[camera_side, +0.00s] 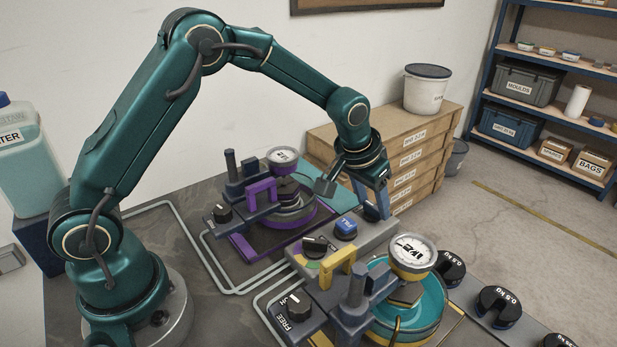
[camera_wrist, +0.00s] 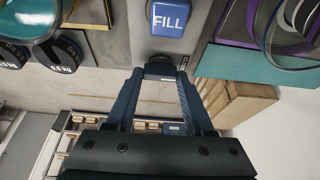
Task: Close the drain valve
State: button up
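A grey block (camera_side: 368,246) stands between two round lever units in the side view. It carries a blue FILL knob (camera_side: 345,226), which also shows at the top of the wrist view (camera_wrist: 170,18). A dark round fitting (camera_wrist: 160,66) sits at the block's near end in the wrist view; no drain label is readable, so I cannot tell if it is the drain valve. My gripper (camera_wrist: 159,78) has its fingers apart, with the tips near both sides of this fitting. I see no clear contact. In the side view, my gripper (camera_side: 376,212) points down at the block's far end.
The purple unit (camera_side: 240,245) is behind the block, and the teal unit (camera_side: 425,322) is in front, with a white dial gauge (camera_side: 411,253). Black weights (camera_side: 498,305) lie at the right. Wooden drawers (camera_side: 410,165) stand close behind my gripper.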

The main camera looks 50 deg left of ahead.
jog(key=o, duration=0.4)
jog(key=shift+c, duration=0.2)
jog(key=shift+r, duration=0.1)
jog(key=shift+v, duration=2.5)
